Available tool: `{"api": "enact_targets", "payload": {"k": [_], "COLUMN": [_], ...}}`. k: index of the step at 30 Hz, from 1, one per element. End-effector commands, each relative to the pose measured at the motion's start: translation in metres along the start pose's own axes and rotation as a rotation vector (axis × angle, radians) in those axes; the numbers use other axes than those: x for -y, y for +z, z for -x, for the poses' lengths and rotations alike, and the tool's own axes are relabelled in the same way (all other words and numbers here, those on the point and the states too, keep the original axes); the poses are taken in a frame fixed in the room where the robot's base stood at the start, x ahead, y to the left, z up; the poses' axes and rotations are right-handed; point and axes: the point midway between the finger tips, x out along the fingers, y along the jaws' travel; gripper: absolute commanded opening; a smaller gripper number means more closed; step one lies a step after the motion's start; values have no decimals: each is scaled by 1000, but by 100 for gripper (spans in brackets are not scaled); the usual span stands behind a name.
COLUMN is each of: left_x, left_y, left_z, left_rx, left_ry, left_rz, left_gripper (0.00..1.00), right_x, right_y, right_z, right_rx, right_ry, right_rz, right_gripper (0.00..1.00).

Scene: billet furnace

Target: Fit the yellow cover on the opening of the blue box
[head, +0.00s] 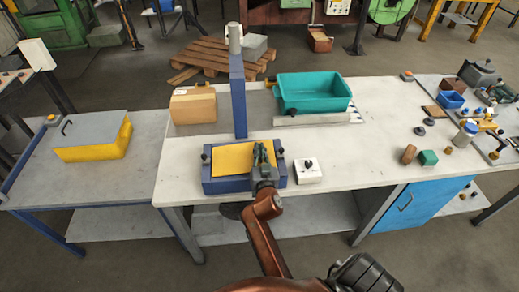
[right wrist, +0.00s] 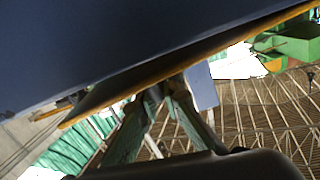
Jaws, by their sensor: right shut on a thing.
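The yellow cover (head: 231,157) is a flat plate over the top of the blue box (head: 215,187), roughly in line with its opening. I cannot tell whether it rests in the opening or hangs just above it. My right gripper (head: 261,154) is shut on the cover at its right part and hides some of it. In the right wrist view the gripper's fingers (right wrist: 165,88) meet at a thin yellow-orange edge below a large dark surface. Dark knobs stand at the blue box's corners. My left gripper is not in view.
A blue post (head: 238,100) rises close behind the box. A white block with a dark knob (head: 307,170) stands just right of it. A cardboard box (head: 193,104) and a teal bin (head: 312,94) are behind. The table's middle right is mostly clear.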

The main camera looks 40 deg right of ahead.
Motion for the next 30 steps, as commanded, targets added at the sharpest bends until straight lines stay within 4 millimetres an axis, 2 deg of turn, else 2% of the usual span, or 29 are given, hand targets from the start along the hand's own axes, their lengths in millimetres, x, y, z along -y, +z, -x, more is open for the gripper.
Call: {"api": "enact_targets", "payload": {"k": [30], "left_x": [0], "left_y": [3], "left_z": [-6], "left_rx": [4], "left_ry": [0], "left_rz": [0], "left_gripper": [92], "right_x": [0], "right_y": [8], "right_z": [0], "right_rx": [-1], "right_ry": [0], "right_rz": [-5], "right_gripper": [0]}}
